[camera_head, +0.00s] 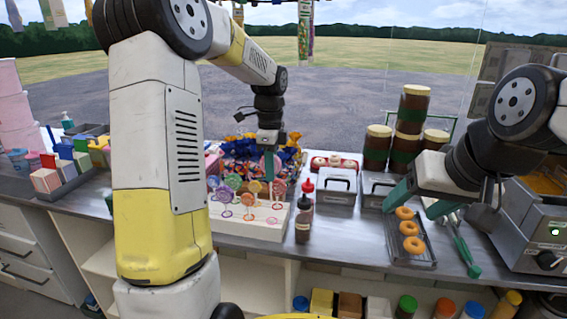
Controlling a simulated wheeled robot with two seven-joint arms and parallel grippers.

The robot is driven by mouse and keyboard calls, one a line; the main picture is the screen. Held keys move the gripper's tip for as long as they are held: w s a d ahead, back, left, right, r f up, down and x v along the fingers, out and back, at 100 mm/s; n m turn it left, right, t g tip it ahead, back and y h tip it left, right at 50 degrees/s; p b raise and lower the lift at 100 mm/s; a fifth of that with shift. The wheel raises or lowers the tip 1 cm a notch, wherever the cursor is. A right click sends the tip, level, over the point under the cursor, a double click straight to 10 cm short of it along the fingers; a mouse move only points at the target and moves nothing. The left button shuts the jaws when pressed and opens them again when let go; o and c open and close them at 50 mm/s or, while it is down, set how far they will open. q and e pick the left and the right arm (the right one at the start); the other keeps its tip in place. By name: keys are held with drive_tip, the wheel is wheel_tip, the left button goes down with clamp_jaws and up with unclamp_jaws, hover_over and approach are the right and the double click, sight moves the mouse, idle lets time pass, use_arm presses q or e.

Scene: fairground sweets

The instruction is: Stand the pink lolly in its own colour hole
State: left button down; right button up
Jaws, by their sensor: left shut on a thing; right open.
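My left gripper (269,177) is shut at the lolly stand, its teal fingers pointing down among the lollies. It holds a lolly that seems to be the pink lolly (279,187), a small pinkish-red disc beside the fingertips; its stick and lower end are too small to make out. The pale lolly stand (235,231) has several coloured rings on its top and front, and several other lollies, purple, green and orange, stand on it. Which ring is pink is hard to tell. My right gripper (418,203) is open and empty over the doughnut tray.
Wrapped sweets (240,150) lie behind the stand. Doughnuts (410,228) lie on a tray (424,262) farther right, beside green tongs (465,250). Jars (377,147) stand behind.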

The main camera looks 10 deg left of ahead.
sight(271, 188)
use_arm(q)
drive_tip(key=shift+f, duration=3.05)
drive_tip(key=shift+f, duration=0.15)
drive_tip(key=shift+f, duration=0.2)
drive_tip(key=shift+f, duration=0.1)
drive_tip(key=shift+f, duration=0.5)
drive_tip(key=shift+f, duration=0.1)
drive_tip(key=shift+f, duration=0.6)
drive_tip(key=shift+f, duration=0.15)
drive_tip(key=shift+f, duration=1)
